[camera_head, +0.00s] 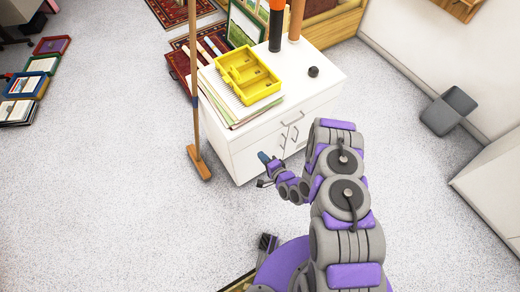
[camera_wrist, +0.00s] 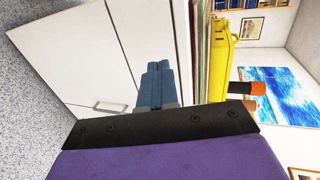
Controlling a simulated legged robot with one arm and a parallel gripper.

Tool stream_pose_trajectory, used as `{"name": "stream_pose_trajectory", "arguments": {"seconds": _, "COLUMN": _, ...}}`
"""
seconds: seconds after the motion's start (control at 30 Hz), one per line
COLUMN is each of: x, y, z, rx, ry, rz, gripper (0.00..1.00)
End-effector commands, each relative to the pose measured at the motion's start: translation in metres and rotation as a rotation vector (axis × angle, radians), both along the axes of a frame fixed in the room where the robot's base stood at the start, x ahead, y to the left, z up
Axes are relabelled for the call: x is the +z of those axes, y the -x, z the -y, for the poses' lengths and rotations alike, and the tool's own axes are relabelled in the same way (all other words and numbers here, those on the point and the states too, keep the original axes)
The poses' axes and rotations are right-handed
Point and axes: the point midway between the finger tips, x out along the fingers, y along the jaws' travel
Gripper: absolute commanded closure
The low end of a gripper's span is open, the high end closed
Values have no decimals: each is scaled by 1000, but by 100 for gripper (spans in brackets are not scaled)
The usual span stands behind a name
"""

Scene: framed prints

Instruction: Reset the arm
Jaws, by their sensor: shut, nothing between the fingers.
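My arm, purple and grey, reaches up from the bottom right of the head view toward a white cabinet. My gripper (camera_head: 264,157) is in front of the cabinet's front face, a little below its top edge. In the wrist view its blue fingers (camera_wrist: 158,85) are together with nothing between them. The white cabinet (camera_head: 250,158) has drawer and door handles on its front. Whether the fingertips touch the cabinet cannot be told.
On the cabinet top are a yellow tray (camera_head: 262,88), a stack of papers (camera_head: 222,98), a small black knob-like item (camera_head: 313,72) and upright tubes (camera_head: 276,30). A wooden broom (camera_head: 194,90) stands to the left. A grey bin (camera_head: 447,110) is at right.

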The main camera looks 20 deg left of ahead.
Motion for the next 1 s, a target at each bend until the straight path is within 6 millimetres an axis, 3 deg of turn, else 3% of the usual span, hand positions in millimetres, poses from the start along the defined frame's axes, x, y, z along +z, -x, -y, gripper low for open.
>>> {"name": "stream_pose_trajectory", "arguments": {"seconds": 0.23, "x": 7, "y": 8, "z": 16, "rx": -3, "ry": -10, "rz": -1, "gripper": 100}}
{"name": "stream_pose_trajectory", "arguments": {"seconds": 0.57, "x": 7, "y": 4, "z": 13, "rx": 2, "ry": 12, "rz": 3, "gripper": 100}}
{"name": "stream_pose_trajectory", "arguments": {"seconds": 0.77, "x": 26, "y": -25, "z": 18, "rx": 40, "ry": 153, "rz": 37, "gripper": 100}}
{"name": "stream_pose_trajectory", "arguments": {"seconds": 1.0, "x": 66, "y": -66, "z": 47, "rx": 98, "ry": 406, "rz": 68, "gripper": 100}}
